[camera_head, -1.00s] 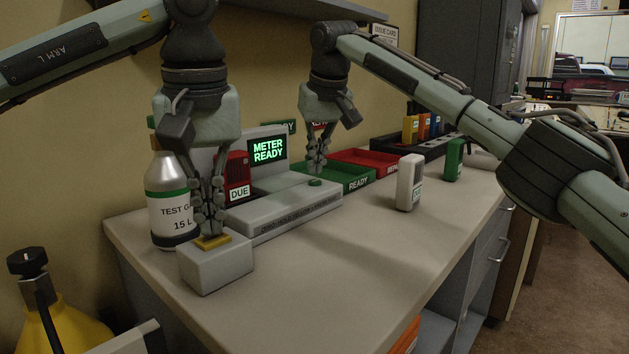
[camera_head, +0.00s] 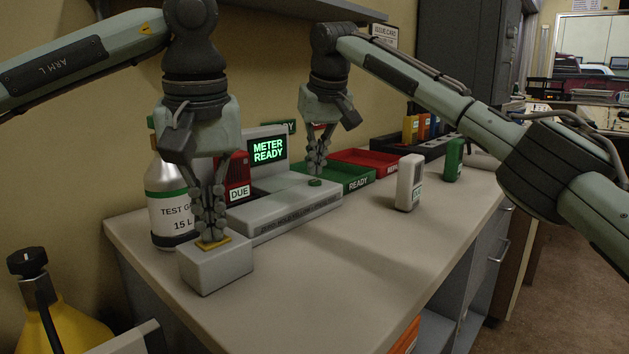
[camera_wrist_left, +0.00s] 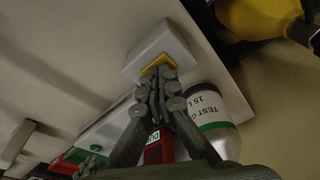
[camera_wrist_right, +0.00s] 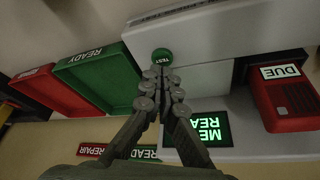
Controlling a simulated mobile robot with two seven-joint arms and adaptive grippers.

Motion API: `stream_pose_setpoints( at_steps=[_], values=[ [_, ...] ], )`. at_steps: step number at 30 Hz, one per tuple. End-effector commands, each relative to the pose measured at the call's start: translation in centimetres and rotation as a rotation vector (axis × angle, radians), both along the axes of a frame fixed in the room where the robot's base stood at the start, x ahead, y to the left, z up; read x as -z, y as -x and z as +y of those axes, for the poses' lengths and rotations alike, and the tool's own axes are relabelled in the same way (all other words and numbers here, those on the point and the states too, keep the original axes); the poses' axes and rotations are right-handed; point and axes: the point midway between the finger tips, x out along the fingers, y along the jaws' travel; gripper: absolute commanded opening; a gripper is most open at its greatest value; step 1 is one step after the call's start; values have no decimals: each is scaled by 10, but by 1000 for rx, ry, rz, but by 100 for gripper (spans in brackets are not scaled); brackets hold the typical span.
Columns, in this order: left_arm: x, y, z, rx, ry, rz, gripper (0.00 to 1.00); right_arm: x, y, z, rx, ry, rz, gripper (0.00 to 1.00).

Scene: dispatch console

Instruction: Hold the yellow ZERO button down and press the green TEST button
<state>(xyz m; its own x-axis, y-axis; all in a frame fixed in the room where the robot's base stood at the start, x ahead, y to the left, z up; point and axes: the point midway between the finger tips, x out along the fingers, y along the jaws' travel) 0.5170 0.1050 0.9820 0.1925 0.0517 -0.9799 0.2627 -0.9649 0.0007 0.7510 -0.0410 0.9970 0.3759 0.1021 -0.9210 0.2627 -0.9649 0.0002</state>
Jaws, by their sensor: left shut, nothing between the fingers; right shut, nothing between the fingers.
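The yellow ZERO button (camera_head: 228,240) is on top of a pale grey box (camera_head: 215,268) at the bench's near left. My left gripper (camera_head: 212,240) is shut and empty, pointing down with its tips at the button, apparently touching it. The button looks low on the box; its travel is hard to judge. It also shows in the left wrist view (camera_wrist_left: 151,68). The green TEST button (camera_head: 315,183) is on the grey meter base (camera_head: 290,212). My right gripper (camera_head: 316,172) is shut and empty, tips just behind or above that button (camera_wrist_right: 162,55); contact is unclear.
The meter screen (camera_head: 268,150) reads METER READY. A red DUE unit (camera_head: 238,175) and a TEST GAS bottle (camera_head: 168,205) stand near my left gripper. Green READY (camera_head: 350,180) and red (camera_head: 375,160) trays lie behind; a white handheld device (camera_head: 409,182) stands right. The front bench is clear.

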Motion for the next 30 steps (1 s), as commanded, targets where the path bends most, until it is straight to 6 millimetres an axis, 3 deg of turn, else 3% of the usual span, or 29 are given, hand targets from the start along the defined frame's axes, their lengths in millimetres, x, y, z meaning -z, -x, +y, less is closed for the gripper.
stream_pose_setpoints(
  at_steps=[30],
  values=[
    [1,0,0,1,-2,2,0,16,0,0,0,0,0,0]
  ],
)
